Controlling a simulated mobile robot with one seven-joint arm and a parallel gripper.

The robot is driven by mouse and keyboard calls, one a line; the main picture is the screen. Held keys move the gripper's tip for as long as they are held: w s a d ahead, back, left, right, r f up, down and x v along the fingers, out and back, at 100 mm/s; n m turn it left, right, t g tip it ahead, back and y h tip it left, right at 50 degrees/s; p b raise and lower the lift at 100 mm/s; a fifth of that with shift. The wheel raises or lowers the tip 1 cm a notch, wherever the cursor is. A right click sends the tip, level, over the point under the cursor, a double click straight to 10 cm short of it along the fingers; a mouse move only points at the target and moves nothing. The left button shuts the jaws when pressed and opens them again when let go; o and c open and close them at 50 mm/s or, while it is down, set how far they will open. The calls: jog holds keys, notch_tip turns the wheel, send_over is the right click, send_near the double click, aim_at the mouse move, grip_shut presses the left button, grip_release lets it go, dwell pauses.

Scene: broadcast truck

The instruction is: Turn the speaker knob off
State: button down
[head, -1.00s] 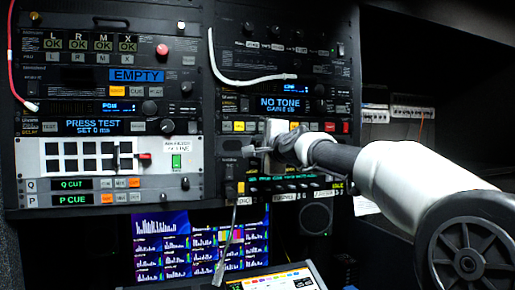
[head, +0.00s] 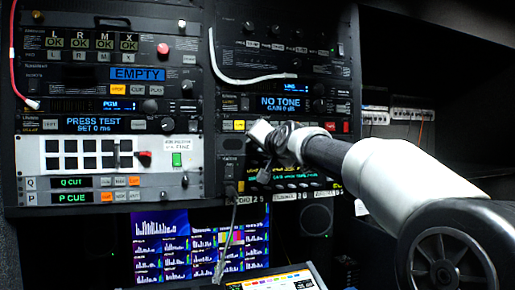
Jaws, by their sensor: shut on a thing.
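My gripper (head: 262,153) is in front of the right rack column, over the panel below the NO TONE display (head: 280,104). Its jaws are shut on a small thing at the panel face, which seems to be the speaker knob. My wrist and fingers hide the knob, so its setting does not show. A round speaker grille (head: 316,220) is lower right of the gripper.
The left rack column holds an EMPTY display (head: 137,74), several buttons and a white panel (head: 70,153). A white cable (head: 245,82) hangs above my gripper. Monitors (head: 200,240) and a tilted screen (head: 275,279) lie below. A dark recess is at right.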

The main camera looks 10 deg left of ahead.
jog(key=shift+n+t, duration=0.5)
jog(key=shift+n, duration=8.8)
jog(key=c, duration=1.5)
grip_release()
jog(key=shift+f+b, duration=0.1)
jog(key=shift+b, duration=0.2)
